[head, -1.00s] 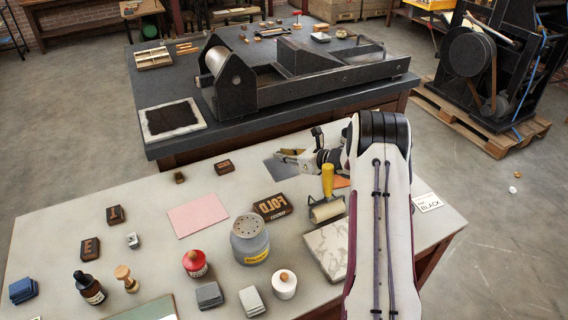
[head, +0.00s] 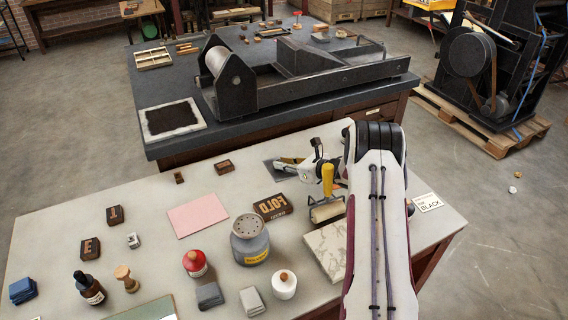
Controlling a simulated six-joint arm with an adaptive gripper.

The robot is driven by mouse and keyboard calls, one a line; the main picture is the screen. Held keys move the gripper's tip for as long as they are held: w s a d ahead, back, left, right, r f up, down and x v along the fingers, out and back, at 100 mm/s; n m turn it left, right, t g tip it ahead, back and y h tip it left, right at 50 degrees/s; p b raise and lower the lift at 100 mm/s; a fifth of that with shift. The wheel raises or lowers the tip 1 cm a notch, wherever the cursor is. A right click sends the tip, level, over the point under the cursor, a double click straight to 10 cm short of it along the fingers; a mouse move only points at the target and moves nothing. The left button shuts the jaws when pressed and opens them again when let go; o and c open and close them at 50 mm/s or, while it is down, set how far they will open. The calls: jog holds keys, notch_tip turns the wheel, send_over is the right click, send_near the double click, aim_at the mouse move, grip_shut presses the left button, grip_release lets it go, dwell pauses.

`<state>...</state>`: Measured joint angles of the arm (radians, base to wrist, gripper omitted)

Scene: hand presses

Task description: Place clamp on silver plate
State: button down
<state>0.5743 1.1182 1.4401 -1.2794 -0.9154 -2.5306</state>
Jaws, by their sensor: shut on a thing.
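My gripper (head: 287,163) is at the far edge of the near table, low over a flat dark-grey metallic plate, the silver plate (head: 271,174). It is shut on a small pale, yellowish-metal piece, which seems to be the clamp (head: 283,165). The clamp is small and partly hidden by the fingers. I cannot tell whether it touches the plate or is just above it. My gripper and arm hide the right part of the plate.
A grey shaker can (head: 250,246) stands in front. A pink sheet (head: 198,214) lies left. The press table (head: 300,105) is behind.

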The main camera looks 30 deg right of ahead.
jog(key=shift+f, duration=0.1)
jog(key=c, duration=1.9)
grip_release()
jog(key=shift+v, duration=0.9)
jog(key=r, duration=0.2)
jog(key=s+r, duration=0.1)
jog(key=r, duration=0.2)
jog(key=shift+d+r, duration=0.25)
jog(key=shift+r, duration=1.1)
